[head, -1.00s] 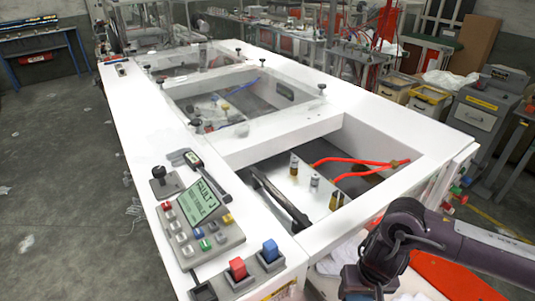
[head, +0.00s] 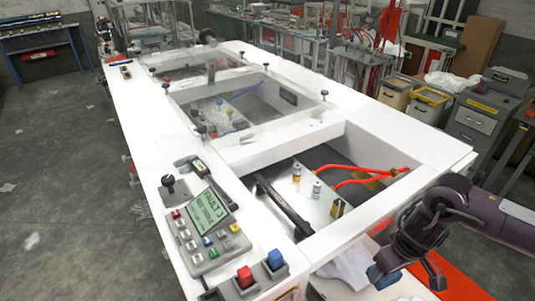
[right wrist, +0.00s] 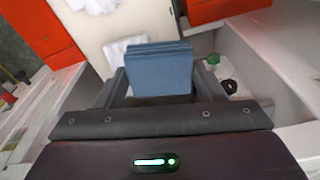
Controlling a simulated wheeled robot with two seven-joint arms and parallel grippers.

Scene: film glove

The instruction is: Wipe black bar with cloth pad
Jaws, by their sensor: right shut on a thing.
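The black bar (head: 283,208) lies along the near-left edge of the closest opening in the white machine. In the right wrist view, the blue cloth pad (right wrist: 160,68) is a folded block between the fingers of my right gripper (right wrist: 158,85), which is shut on it. In the head view, a blue bit of the pad (head: 375,276) shows beside my right gripper (head: 392,268), right of the machine's near corner and apart from the bar. My left gripper is not in view.
The white machine top (head: 150,150) carries a control panel (head: 208,215) with a display, red and blue switches (head: 260,268) and a joystick (head: 175,188). Orange cables and metal posts sit inside the opening. White cloths (head: 345,265) lie below on the right, near an orange surface (head: 455,280).

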